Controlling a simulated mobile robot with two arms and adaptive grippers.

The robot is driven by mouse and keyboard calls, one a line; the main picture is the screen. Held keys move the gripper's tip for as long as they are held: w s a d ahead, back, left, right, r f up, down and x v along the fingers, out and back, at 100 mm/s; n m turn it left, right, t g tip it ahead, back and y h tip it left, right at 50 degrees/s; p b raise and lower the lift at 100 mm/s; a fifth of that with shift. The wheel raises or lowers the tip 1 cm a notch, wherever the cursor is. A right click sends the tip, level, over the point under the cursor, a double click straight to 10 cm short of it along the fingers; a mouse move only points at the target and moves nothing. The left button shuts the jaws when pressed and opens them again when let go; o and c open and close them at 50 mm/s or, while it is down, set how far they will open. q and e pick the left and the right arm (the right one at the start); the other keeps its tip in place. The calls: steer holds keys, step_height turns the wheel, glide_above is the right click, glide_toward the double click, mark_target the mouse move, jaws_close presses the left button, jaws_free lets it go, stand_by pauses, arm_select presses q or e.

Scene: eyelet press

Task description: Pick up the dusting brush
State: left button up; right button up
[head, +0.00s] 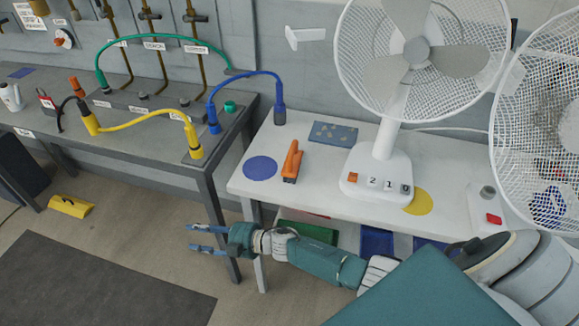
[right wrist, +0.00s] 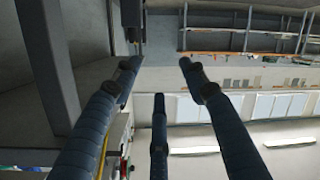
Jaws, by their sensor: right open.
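The dusting brush (head: 292,162) has an orange handle and a dark end. It lies on the white table (head: 322,181), between a blue disc and a white desk fan, in the head view. My right gripper (head: 190,238) is open and empty, in front of the grey bench and to the lower left of the brush, well apart from it. In the right wrist view its blue fingers (right wrist: 158,85) are spread with nothing between them. The brush does not show clearly in the right wrist view. My left gripper is out of view.
The white fan (head: 383,170) stands right of the brush, with a second fan (head: 548,130) at the far right. A blue disc (head: 260,168) and a dark blue pad (head: 333,132) lie near the brush. The grey bench (head: 160,150) holds coloured hoses. Coloured bins (head: 376,243) sit below the table.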

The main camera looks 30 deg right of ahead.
steer(key=s+a+r+n+g+y+b, duration=0.1)
steer(key=a+r+n+g+y, duration=0.1)
steer(key=a+r+n+g, duration=0.4)
steer(key=s+a+r+n+g+y+b, duration=0.1)
steer(key=a+r+n+g+y, duration=0.1)
steer(key=r+n, duration=0.45)
steer(key=g+h+b, duration=0.2)
steer(key=h, duration=1.7)
glide_toward(291, 148)
steer(key=x, duration=0.5)
steer(key=shift+s+a+f, duration=0.1)
steer(key=shift+s+a, duration=0.15)
steer(key=shift+a, duration=0.05)
steer(key=x, duration=0.2)
steer(key=p+x, duration=0.1)
steer(key=x, duration=0.1)
steer(key=p+x, duration=0.1)
steer(key=x, duration=0.1)
steer(key=shift+w+d, duration=0.1)
steer(key=shift+w, duration=0.2)
jaws_close()
